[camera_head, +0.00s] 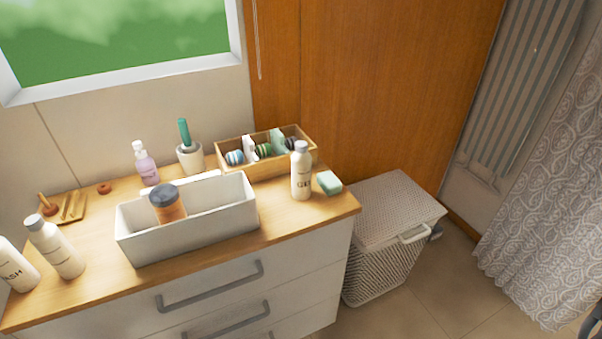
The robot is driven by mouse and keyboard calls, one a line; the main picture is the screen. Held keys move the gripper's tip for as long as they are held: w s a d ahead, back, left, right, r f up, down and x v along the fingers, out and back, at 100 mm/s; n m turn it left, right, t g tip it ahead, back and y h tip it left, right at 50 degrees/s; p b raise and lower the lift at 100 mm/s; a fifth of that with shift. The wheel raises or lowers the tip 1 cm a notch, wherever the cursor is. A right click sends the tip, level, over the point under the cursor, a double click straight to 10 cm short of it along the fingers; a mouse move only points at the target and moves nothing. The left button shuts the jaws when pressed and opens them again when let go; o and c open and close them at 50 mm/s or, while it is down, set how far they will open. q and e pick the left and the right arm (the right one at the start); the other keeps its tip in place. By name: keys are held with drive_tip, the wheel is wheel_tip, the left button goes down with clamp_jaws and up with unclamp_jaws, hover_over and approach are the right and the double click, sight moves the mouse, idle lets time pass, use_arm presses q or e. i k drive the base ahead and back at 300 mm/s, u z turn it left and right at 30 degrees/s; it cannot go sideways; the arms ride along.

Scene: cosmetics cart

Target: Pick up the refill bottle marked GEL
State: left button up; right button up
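The refill bottle marked GEL (301,172) is white with a grey cap. It stands upright near the right end of the wooden counter top (285,220), in front of the right part of a wooden box and left of a sponge. Its label faces me and nothing covers it. Two similar white bottles are at the left end: one (57,248) shows no readable label, and the other (15,267) shows letters ending in "ASH" and is cut by the picture edge.
A white bin (190,238) holds a brown jar with a dark lid (167,203). Behind are a lilac pump bottle (145,163), a brush cup (190,158) and a divided wooden box (270,168). A green-and-white sponge (329,183) lies right of the GEL bottle. A wicker hamper (385,250) stands right of the drawers.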

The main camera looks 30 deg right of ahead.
sight(301, 159)
drive_tip(key=k, duration=1.2)
drive_tip(key=z, duration=0.7)
drive_tip(key=i, duration=1)
drive_tip(key=u, duration=0.5)
drive_tip(key=i, duration=0.7)
drive_tip(key=u, duration=0.6)
